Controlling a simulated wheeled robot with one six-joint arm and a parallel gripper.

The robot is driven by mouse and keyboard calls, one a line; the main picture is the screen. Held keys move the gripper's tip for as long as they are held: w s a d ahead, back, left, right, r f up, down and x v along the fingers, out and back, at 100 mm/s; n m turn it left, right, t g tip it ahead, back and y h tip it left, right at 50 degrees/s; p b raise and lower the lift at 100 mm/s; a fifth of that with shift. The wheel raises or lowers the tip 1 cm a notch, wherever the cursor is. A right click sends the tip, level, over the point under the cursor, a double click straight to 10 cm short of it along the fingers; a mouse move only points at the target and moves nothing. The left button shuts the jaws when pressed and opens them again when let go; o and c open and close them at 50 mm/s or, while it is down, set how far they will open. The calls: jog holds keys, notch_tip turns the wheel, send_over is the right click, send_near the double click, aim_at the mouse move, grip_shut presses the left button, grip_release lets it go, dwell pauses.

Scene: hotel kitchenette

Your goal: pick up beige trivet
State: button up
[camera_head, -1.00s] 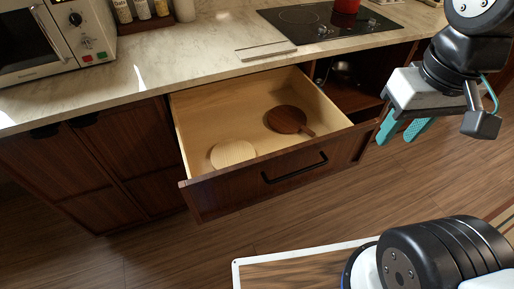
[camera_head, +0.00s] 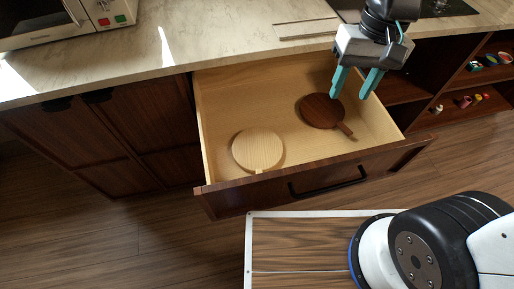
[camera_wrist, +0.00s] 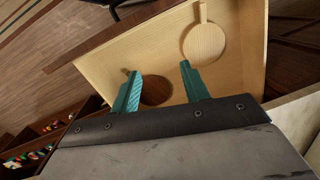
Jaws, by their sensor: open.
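The beige trivet (camera_head: 258,149) is a round, pale wooden disc with a short handle. It lies flat at the front left of the open drawer (camera_head: 232,93). It also shows in the wrist view (camera_wrist: 204,43), beyond my fingertips. My gripper (camera_head: 355,97) is open and empty, with teal fingers pointing down. It is above the right part of the drawer, near a dark brown round trivet (camera_head: 318,109), and well to the right of the beige one. In the wrist view my gripper (camera_wrist: 158,70) has its fingers spread, with the dark trivet (camera_wrist: 156,90) partly hidden behind them.
The drawer front with its black handle (camera_head: 328,183) stands out from the cabinet. The marble counter (camera_head: 214,43) is above and behind it. A microwave (camera_head: 45,18) stands at the back left. Open shelves (camera_head: 470,78) with small colourful items are at right.

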jog(key=w+a+f+g, duration=0.1)
jog(key=w+a+f, duration=0.1)
jog(key=a+f, duration=0.4)
jog(key=g+h, duration=0.1)
jog(key=g, duration=0.1)
send_near(260, 170)
jog(key=shift+s+f, duration=0.35)
jog(key=shift+f, duration=0.1)
jog(key=shift+g, duration=0.3)
jog(key=x, duration=0.8)
jog(key=shift+w, duration=0.1)
grip_shut()
